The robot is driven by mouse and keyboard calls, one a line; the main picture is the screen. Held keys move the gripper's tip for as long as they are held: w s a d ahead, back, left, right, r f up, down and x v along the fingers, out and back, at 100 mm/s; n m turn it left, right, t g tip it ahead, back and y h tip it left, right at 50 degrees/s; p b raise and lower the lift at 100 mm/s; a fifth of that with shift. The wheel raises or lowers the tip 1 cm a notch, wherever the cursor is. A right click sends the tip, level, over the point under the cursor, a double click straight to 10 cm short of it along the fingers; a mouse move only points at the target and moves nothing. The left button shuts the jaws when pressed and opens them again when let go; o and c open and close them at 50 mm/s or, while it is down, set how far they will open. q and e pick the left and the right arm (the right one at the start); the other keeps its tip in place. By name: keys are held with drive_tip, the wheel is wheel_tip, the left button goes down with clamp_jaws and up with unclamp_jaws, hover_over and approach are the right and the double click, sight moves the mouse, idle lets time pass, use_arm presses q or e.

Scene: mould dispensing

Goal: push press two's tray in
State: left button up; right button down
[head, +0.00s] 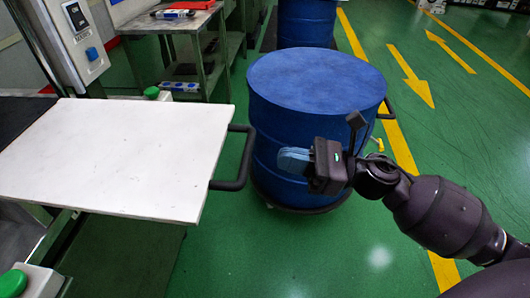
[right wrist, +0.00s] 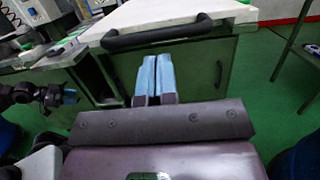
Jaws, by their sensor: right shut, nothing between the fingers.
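A white tray (head: 120,155) sticks out at the left of the head view, over a green frame. A black bar handle (head: 235,160) is fixed to its right end. In the right wrist view the tray's white top (right wrist: 165,18) and handle (right wrist: 155,34) lie beyond the fingers. My right gripper (head: 292,160) is shut and empty, its blue fingers pointing left toward the handle with a gap between. Its fingertips also show in the right wrist view (right wrist: 154,62). My left gripper (right wrist: 70,97) shows small at the left of the right wrist view; its opening is unclear.
A blue drum (head: 315,80) with a side handle stands behind my right gripper. A green metal table (head: 165,25) stands behind the tray. Green buttons (head: 13,283) are near the tray. Green floor with yellow lines is free at the right.

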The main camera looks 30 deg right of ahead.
use_arm(q)
drive_tip(key=shift+w, duration=0.15)
use_arm(e)
drive_tip(key=shift+x, duration=2.25)
use_arm(q)
drive_tip(key=shift+f, duration=0.1)
